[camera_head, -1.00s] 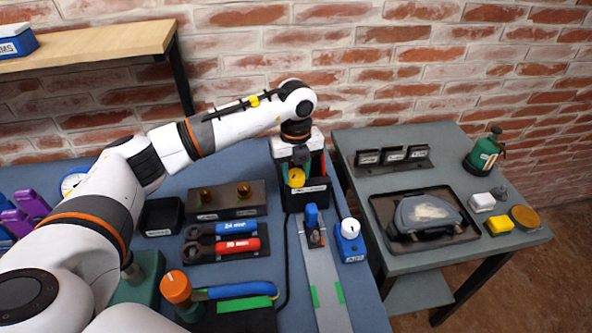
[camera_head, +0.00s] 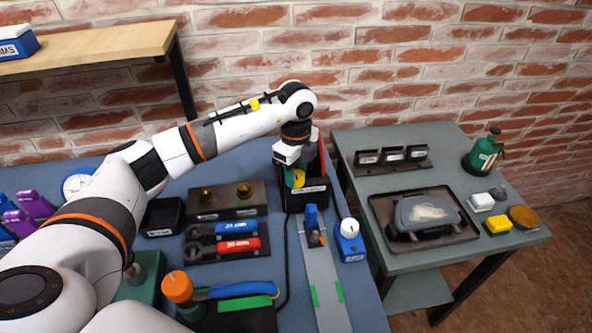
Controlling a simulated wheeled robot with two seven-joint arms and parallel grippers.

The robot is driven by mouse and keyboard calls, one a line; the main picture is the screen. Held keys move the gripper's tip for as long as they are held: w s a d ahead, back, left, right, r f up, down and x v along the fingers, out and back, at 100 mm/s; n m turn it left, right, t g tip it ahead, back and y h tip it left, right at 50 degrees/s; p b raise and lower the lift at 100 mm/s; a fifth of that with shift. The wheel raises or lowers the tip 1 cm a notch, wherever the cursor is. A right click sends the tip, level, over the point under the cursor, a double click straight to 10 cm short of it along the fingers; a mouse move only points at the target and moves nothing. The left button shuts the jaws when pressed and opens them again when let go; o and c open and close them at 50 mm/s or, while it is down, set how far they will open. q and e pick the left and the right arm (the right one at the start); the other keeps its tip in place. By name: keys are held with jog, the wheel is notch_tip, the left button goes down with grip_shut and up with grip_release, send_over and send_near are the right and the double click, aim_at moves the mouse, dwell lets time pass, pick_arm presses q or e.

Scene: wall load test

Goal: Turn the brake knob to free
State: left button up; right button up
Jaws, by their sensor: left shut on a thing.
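A white knob (camera_head: 349,227) sits on a small blue box (camera_head: 350,248) at the right edge of the blue bench. I take it for the brake knob; its label is too blurred to read. My left gripper (camera_head: 294,172) points down at the black bin (camera_head: 305,197) at the back of the bench, behind and left of the knob. It is shut on a yellow and green thing (camera_head: 298,179) at the bin's mouth. The fingertips are partly hidden, and I cannot tell how deep the thing sits. The gripper is apart from the knob. My right gripper is not in view.
A grey track with a blue-handled slider (camera_head: 311,216) lies left of the knob. Blue and red wrenches (camera_head: 237,245) lie in a tray. An orange knob (camera_head: 177,287) stands at the front. A grey side table (camera_head: 398,263) holds a tray and a green bottle (camera_head: 482,153).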

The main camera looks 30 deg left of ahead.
aim_at(296, 174)
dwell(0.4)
pick_arm(q)
jog(key=o, duration=1)
jog(key=shift+r, duration=0.1)
notch_tip(296, 174, up, 12)
jog(key=shift+f+b, duration=0.1)
jog(key=shift+b, duration=0.95)
